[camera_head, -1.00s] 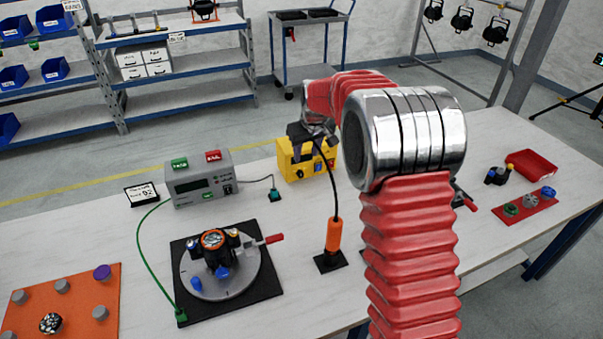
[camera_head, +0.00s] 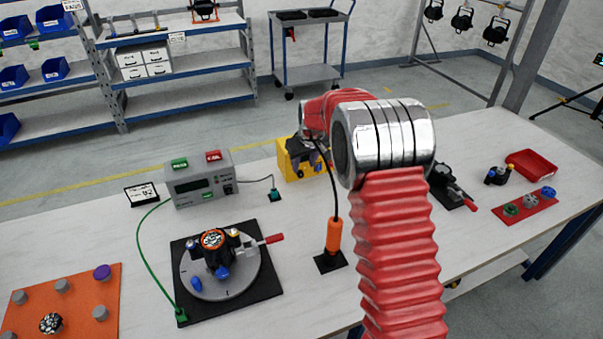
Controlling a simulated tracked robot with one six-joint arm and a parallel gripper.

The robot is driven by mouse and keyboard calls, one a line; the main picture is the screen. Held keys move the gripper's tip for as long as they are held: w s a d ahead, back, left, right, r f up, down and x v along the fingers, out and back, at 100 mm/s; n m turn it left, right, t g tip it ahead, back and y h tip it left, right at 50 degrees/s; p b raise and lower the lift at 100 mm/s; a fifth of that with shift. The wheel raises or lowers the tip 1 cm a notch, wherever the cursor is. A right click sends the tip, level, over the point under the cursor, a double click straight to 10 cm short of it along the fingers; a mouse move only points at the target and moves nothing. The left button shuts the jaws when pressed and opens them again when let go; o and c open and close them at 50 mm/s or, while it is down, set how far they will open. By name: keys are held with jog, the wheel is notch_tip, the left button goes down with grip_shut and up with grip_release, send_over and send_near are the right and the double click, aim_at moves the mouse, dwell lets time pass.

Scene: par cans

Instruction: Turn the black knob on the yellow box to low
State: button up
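The yellow box (camera_head: 286,166) stands at the back of the table, left of my red-sleeved arm. My gripper (camera_head: 317,160) is small and dark in front of the box's face, and covers part of it. Its fingers are too small and too much overlapped to tell whether they are open or shut, or whether they touch the box. A small blue spot shows low on the face beside my gripper.
A grey meter box (camera_head: 200,180) with green and red labels stands left of the yellow box. An orange-handled tool (camera_head: 334,236) with a black cable stands in front. A round fixture (camera_head: 220,265) sits front left. A red tray (camera_head: 531,165) lies at right.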

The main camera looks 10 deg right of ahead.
aim_at(301, 175)
jog(key=x, duration=0.6)
jog(key=shift+w+f, duration=0.1)
jog(key=shift+f, duration=0.3)
jog(key=shift+c, duration=0.3)
grip_shut()
